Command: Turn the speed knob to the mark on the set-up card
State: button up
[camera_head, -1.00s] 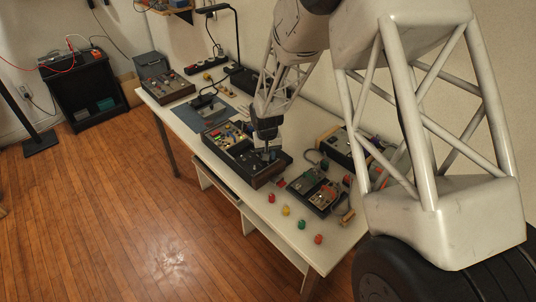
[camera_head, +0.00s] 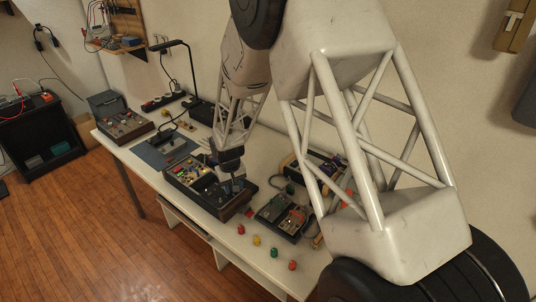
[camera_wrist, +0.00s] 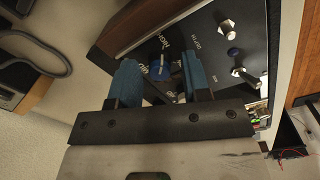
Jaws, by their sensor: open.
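A dark control panel in a wooden-sided case (camera_head: 222,208) sits on the white bench, with several coloured buttons on its far half. My gripper (camera_head: 237,188) is over its near half, pointing down. In the wrist view my gripper (camera_wrist: 160,64) is open, its two blue-padded fingers on either side of a knob with a blue part (camera_wrist: 157,71). Gaps seem to remain, but I cannot tell whether either finger touches it. White lettering beside the knob is partly covered and too blurred to read, so I cannot confirm its label. I cannot make out a set-up card.
Metal toggle switches (camera_wrist: 227,25) stand on the panel near the right finger. Another black device (camera_head: 280,215) is to the right of the case. Red, yellow, green and orange small pieces (camera_head: 257,240) lie along the bench's front. A lamp (camera_head: 190,65) stands behind.

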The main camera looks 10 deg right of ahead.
jog(key=n, duration=0.6)
jog(key=shift+w, duration=0.1)
jog(key=r, duration=0.8)
jog(key=shift+s+d+r, duration=0.1)
jog(key=shift+s+r, duration=0.15)
jog(key=s+d+r+m, duration=0.5)
jog(key=s+d+r, duration=0.6)
jog(key=s+r, duration=0.2)
jog(key=shift+d+r+t+y, duration=0.3)
jog(key=shift+r+t, duration=0.1)
jog(key=shift+r, duration=0.95)
jog(key=shift+s, duration=0.1)
